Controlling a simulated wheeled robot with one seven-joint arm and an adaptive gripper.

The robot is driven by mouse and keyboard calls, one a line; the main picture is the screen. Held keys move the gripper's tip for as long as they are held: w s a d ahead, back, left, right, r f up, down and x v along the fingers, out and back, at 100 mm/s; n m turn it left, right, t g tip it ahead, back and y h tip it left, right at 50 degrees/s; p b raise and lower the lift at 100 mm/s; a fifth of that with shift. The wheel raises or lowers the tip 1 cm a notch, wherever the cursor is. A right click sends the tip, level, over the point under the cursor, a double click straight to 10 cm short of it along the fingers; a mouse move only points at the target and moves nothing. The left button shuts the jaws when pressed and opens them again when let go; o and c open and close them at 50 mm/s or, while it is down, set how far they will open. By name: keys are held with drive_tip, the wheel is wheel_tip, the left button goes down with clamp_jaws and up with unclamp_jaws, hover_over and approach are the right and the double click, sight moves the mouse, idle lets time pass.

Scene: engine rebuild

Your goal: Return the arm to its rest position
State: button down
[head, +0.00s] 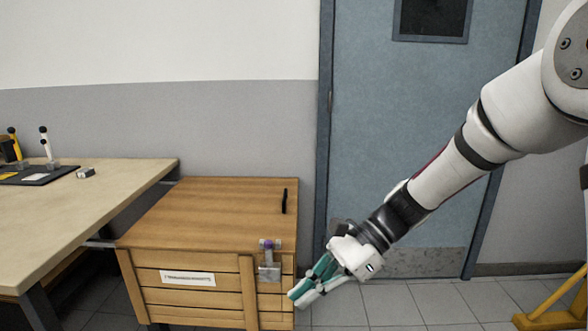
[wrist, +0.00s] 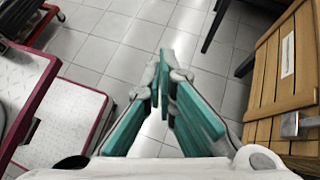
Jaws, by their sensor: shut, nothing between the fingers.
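My arm reaches down from the upper right in the head view, and my gripper (head: 300,296) hangs at the right front corner of a wooden crate (head: 215,205). I cannot tell whether it touches the crate. In the wrist view the teal fingers of my gripper (wrist: 163,85) are shut with nothing between them, over the tiled floor. The crate (wrist: 268,75) stands to their right there, apart from the fingers.
A workbench (head: 90,200) with a dark tray and small tools stands at the left. The crate has a metal latch (head: 269,270) on its front. A blue door (head: 420,150) is behind. A yellow frame (head: 555,315) stands at lower right. A red-edged white panel (wrist: 75,120) is left.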

drive_tip(key=s+d+r+n+t+h, duration=0.1)
drive_tip(key=s+d+r+n+h, duration=0.15)
drive_tip(key=s+d+n, duration=0.45)
drive_tip(key=s+d+r+n+t+h, duration=0.2)
drive_tip(key=s+d+h, duration=0.25)
drive_tip(key=s, duration=0.55)
drive_tip(key=s+d+r+n+t+h, duration=0.1)
drive_tip(key=s+d+r+n+h, duration=0.15)
drive_tip(key=s+d+n, duration=0.45)
wheel_tip(320, 180, up, 19)
drive_tip(key=s+a+m+t+p, duration=0.1)
drive_tip(key=t+p, duration=0.2)
drive_tip(key=p, duration=1.4)
drive_tip(key=shift+a+m+t+p, duration=0.25)
drive_tip(key=shift+m+t+p, duration=0.05)
drive_tip(key=shift+p, duration=0.05)
drive_tip(key=shift+s+h, duration=0.1)
drive_tip(key=shift+h, duration=0.15)
